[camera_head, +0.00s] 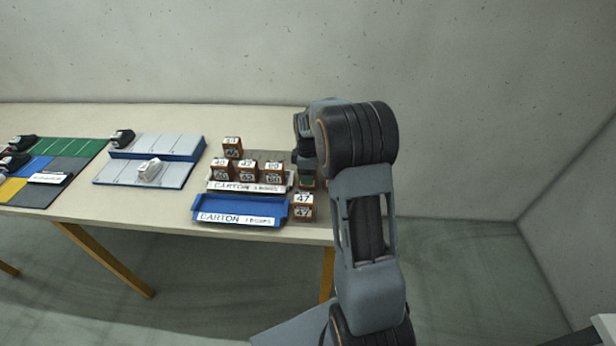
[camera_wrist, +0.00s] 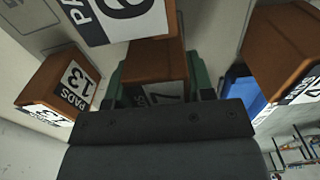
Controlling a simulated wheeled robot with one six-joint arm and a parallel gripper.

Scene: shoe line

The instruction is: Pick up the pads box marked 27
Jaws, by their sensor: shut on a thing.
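My gripper (camera_wrist: 160,82) is shut on a brown pads box (camera_wrist: 152,62), with a green finger on each side of it. The box's label is partly hidden by my gripper; a 7 shows on it, and the full number cannot be read. In the head view my gripper (camera_head: 307,172) points down at the right end of the table, behind the box marked 47. My arm and gripper hide most of the held box there. I cannot tell whether it is off the table.
Beside the held box stand a box marked 13 (camera_wrist: 62,86) and another box (camera_wrist: 283,50). A row of boxes (camera_head: 247,170) stands by a white carton tray (camera_head: 250,187). A blue carton tray (camera_head: 240,211) and box 47 (camera_head: 303,207) are at the front edge.

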